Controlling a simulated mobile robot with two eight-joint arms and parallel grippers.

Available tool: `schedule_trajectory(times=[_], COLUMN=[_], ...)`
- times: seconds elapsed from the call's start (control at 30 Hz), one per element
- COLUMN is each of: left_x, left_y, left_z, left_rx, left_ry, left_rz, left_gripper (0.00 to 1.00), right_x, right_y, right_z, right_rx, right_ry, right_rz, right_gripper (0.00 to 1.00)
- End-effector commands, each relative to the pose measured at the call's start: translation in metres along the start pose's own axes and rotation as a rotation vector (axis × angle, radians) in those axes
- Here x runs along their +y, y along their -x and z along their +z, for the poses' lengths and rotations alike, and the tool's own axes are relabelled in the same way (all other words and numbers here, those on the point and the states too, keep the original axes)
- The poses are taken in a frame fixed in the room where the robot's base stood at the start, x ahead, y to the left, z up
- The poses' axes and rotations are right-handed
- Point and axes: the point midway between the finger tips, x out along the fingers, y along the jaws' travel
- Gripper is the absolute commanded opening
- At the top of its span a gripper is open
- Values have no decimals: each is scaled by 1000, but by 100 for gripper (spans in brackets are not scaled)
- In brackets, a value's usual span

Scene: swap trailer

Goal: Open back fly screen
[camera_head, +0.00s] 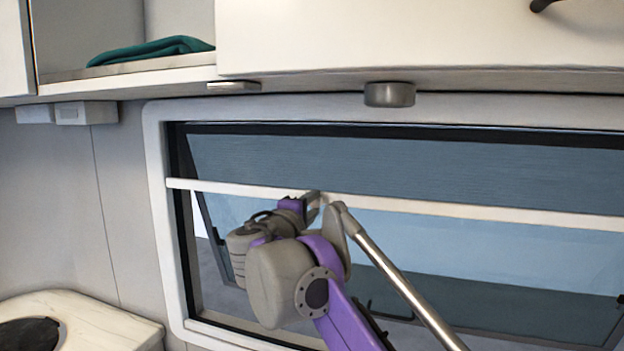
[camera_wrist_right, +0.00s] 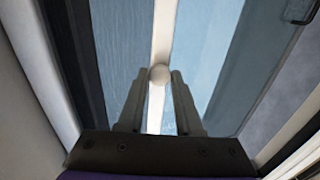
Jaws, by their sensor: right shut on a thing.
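The fly screen (camera_head: 400,170) is a grey-blue, fine-lined sheet across the upper part of the back window. A white bar (camera_head: 470,208) runs along its lower edge, slightly sloping down to the right. Below the bar, the clear pane shows. My right gripper (camera_head: 313,196) is at the bar, left of the picture's middle. In the right wrist view, its two fingers (camera_wrist_right: 159,88) close on a small round white knob (camera_wrist_right: 159,74) on the bar. The contact is partly hidden by the wrist in the head view. My left gripper is not in view.
A pale window frame (camera_head: 158,200) surrounds the opening. Above are cabinets (camera_head: 420,35), a round grey fitting (camera_head: 390,94) and a shelf with a folded teal cloth (camera_head: 155,50). A light countertop (camera_head: 100,325) with a dark round inset is at the lower left.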

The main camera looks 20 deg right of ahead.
Motion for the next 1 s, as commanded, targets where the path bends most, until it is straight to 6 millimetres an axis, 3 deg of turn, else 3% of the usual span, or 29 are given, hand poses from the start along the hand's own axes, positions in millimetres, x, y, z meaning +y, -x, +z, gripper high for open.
schedule_trajectory(times=[0.03,0.7,1.0], left_x=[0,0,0], left_y=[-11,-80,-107], left_z=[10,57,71], left_rx=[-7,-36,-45], left_ry=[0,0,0], left_rz=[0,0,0], left_gripper=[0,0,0], right_x=[-26,-265,-351], right_y=[0,0,0], right_z=[0,0,0], right_rx=[0,0,1], right_ry=[0,-1,0], right_rz=[-4,-3,-2], right_gripper=[0,0,0])
